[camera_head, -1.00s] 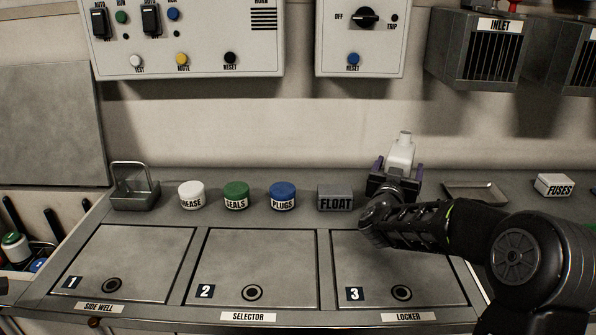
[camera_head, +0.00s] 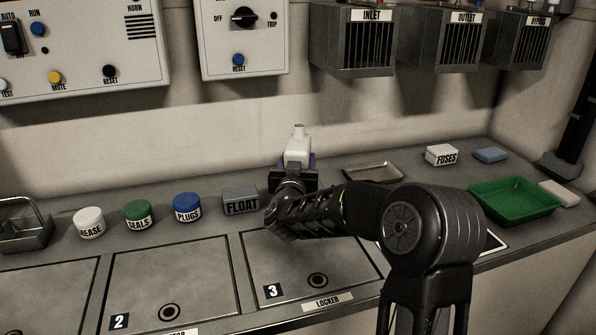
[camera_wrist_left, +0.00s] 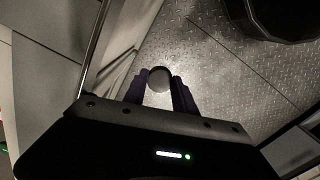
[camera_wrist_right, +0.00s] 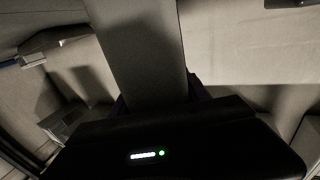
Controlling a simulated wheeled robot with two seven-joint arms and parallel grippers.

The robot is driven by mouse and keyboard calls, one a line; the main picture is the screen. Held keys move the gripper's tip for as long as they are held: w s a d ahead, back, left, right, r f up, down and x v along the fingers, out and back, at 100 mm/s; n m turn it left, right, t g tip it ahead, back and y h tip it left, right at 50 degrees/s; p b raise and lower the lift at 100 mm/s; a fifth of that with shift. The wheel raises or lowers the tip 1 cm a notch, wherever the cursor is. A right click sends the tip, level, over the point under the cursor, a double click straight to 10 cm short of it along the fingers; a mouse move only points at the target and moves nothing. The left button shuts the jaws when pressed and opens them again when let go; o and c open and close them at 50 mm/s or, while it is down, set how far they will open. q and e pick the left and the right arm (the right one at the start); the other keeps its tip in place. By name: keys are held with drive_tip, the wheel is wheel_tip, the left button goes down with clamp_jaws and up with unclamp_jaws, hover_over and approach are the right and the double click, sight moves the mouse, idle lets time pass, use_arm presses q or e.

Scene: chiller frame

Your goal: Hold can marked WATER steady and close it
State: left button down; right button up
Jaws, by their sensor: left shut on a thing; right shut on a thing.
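A white can (camera_head: 298,152) with a short neck on top stands upright at the back of the counter, in my right gripper (camera_head: 295,180). No WATER marking shows from here. The neck looks uncovered in the head view. In the right wrist view the can's pale body (camera_wrist_right: 145,50) rises between the fingers (camera_wrist_right: 158,103), which are shut on it. My left gripper (camera_wrist_left: 158,92) is outside the head view. In the left wrist view it is shut on a small round grey cap (camera_wrist_left: 158,79), over a ribbed metal floor.
Left of the can are a FLOAT block (camera_head: 240,201) and the PLUGS (camera_head: 187,207), SEALS and GREASE tubs. To the right are a shallow metal tray (camera_head: 373,171), a FUSES box (camera_head: 441,155) and a green tray (camera_head: 513,201). Hatch 3 (camera_head: 300,262) lies in front.

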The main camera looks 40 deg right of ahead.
sight(298, 142)
drive_tip(key=shift+c, duration=0.8)
